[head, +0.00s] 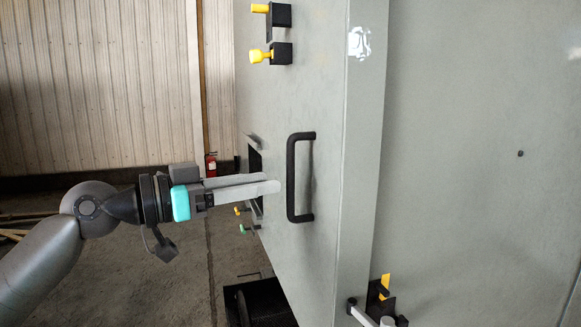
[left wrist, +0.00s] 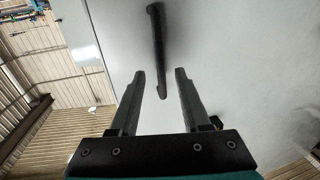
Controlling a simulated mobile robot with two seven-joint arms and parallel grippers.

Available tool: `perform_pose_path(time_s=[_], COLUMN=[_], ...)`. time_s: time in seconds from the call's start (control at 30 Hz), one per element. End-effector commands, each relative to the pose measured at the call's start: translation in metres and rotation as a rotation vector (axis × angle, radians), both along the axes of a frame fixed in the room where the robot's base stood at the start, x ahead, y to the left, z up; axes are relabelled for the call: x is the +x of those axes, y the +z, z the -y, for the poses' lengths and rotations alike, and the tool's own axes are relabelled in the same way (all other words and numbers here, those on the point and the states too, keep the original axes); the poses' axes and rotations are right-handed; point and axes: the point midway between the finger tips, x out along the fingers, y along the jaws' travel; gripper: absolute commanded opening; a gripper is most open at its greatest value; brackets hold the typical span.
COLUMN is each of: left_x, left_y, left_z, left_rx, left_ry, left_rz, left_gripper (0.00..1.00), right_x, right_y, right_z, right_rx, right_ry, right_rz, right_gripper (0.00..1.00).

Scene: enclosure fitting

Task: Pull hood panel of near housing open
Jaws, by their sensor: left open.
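The near housing (head: 455,120) is a large grey-green cabinet filling the right of the head view. Its hood panel (head: 318,75) carries a black bar handle (head: 291,178), upright in the head view. My left gripper (head: 275,186) comes in from the left, its pale fingertips close to the handle's bar. In the left wrist view the gripper (left wrist: 160,75) is open and empty, fingers apart. There the handle (left wrist: 158,45) lies beyond the fingertips, its lower end in line with the gap. I cannot tell whether the fingers touch it. My right gripper is not in view.
Yellow knobs on black blocks (head: 281,53) stick out from the panel above the handle. A black and yellow fitting with a pale rod (head: 362,315) sits at lower right. A red extinguisher (head: 211,165) stands behind. Concrete floor (head: 130,280) lies open at left.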

Motion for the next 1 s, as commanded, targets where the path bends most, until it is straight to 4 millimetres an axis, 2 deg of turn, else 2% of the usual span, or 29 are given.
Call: perform_pose_path(time_s=[0.1, 0.3, 0.5, 0.73, 1.0], left_x=[0.012, 0.026, 0.030, 0.030, 0.030], left_y=[0.004, 0.002, 0.000, 0.000, 0.000], left_z=[0.022, 0.046, 0.054, 0.054, 0.054], left_rx=[-0.001, -0.001, 0.000, 0.000, 0.000], left_ry=[-0.002, 0.000, 0.001, 0.001, 0.001], left_rz=[0.000, 0.000, 0.001, 0.001, 0.000], left_gripper=[0.47, 0.47, 0.47, 0.47, 0.17], right_x=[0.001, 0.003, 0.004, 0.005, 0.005], right_y=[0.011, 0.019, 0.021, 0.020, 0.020], right_z=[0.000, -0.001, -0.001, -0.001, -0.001], right_rx=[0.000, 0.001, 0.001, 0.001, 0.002], right_ry=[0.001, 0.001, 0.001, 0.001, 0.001], right_rz=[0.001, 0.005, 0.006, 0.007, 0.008], right_gripper=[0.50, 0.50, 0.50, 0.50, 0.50])
